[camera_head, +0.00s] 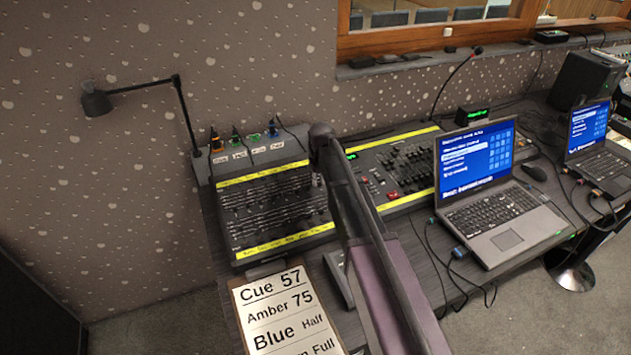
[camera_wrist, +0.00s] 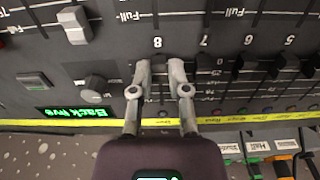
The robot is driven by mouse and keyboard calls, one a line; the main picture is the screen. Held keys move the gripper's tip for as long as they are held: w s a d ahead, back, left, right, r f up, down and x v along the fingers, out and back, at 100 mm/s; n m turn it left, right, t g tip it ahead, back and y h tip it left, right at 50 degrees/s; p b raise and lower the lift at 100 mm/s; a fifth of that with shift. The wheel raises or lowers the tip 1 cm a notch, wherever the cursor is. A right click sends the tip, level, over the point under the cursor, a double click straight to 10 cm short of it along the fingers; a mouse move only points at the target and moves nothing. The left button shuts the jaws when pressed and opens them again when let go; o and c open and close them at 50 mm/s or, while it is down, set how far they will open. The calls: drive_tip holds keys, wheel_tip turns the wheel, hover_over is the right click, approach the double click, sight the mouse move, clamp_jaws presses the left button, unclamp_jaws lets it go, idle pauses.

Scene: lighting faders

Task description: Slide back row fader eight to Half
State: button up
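The fader desk (camera_head: 262,178) stands against the wall in the head view, with yellow strips along its long edges. In the wrist view its back row (camera_wrist: 225,85) shows column numbers, Full marks and black fader caps. My gripper (camera_wrist: 160,68) is over column eight, beside the printed 8 (camera_wrist: 157,42). Its two fingers stand on either side of that column with a narrow dark gap between them. The fader eight cap is not clear there, so I cannot tell whether they touch it. The fader seven cap (camera_wrist: 205,66) is close to the right finger. In the head view my arm hides the gripper.
A green-lit display (camera_wrist: 72,113), a knob (camera_wrist: 95,88) and a pale fader cap (camera_wrist: 74,25) are left of the gripper. Tagged cable plugs (camera_wrist: 258,147) line the desk's edge. A cue card (camera_head: 283,318), a second console (camera_head: 395,165) and a laptop (camera_head: 490,190) stand nearby.

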drive_tip(key=shift+w+a, duration=0.1)
clamp_jaws()
drive_tip(key=shift+w+a+r, duration=0.1)
drive_tip(key=shift+w+a, duration=0.2)
drive_tip(key=shift+w, duration=0.3)
drive_tip(key=shift+w+a+r, duration=0.1)
drive_tip(key=shift+w+a, duration=0.2)
drive_tip(key=shift+w, duration=0.3)
drive_tip(key=shift+o, duration=2.2)
unclamp_jaws()
drive_tip(key=shift+d+r+p, duration=0.1)
drive_tip(key=shift+r+p, duration=1.1)
drive_tip(key=shift+p, duration=0.2)
drive_tip(key=shift+r, duration=0.1)
wheel_tip(320, 180, up, 7)
drive_tip(key=p, duration=0.7)
